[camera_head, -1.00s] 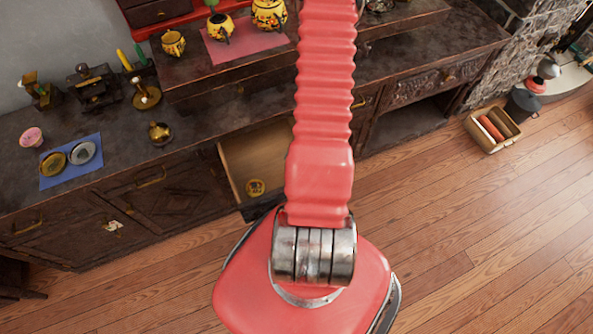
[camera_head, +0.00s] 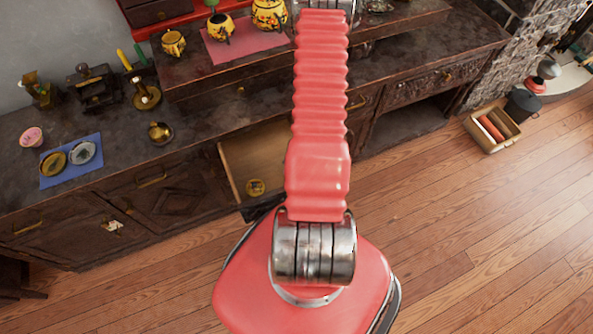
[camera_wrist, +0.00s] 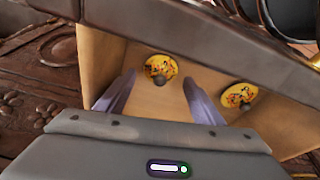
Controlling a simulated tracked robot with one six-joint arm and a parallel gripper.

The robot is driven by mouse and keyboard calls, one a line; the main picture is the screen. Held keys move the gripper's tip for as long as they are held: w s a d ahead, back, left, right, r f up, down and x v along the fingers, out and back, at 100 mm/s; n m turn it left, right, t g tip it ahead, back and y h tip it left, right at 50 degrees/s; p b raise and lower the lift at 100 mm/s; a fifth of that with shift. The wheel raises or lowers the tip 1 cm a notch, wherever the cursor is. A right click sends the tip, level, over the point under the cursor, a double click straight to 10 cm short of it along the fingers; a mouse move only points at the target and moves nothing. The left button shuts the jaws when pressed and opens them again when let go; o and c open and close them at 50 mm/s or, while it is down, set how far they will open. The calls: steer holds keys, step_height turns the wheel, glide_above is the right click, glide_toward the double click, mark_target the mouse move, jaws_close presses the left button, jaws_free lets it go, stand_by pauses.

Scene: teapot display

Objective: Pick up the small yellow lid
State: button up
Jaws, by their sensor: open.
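Two round yellow lids with painted patterns and dark knobs lie in an open drawer. In the wrist view one lid (camera_wrist: 157,66) is near the middle and another lid (camera_wrist: 240,94) is to the right. They look close in size, so I cannot tell which is the small one. The head view shows one yellow lid (camera_head: 256,187) in the drawer; my arm may hide the other. My gripper (camera_wrist: 159,77) is open and empty, its two fingers pointing into the drawer on either side of the middle lid in the picture. Touching is not visible.
The open drawer (camera_head: 232,170) has low walls around the lids. In the head view, yellow teapots (camera_head: 221,27) stand on a pink cloth above. A blue cloth (camera_head: 60,178) with two plate-like pieces lies on the left counter. The wooden floor at right is largely clear.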

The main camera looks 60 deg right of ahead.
steer(key=shift+w+f, duration=0.15)
steer(key=shift+f, duration=0.45)
steer(key=c, duration=1)
steer(key=shift+r, duration=0.15)
step_height(320, 180, up, 12)
steer(key=w+a, duration=1.2)
steer(key=a, duration=0.1)
steer(key=shift+a, duration=0.15)
stand_by(0.8)
stand_by(0.7)
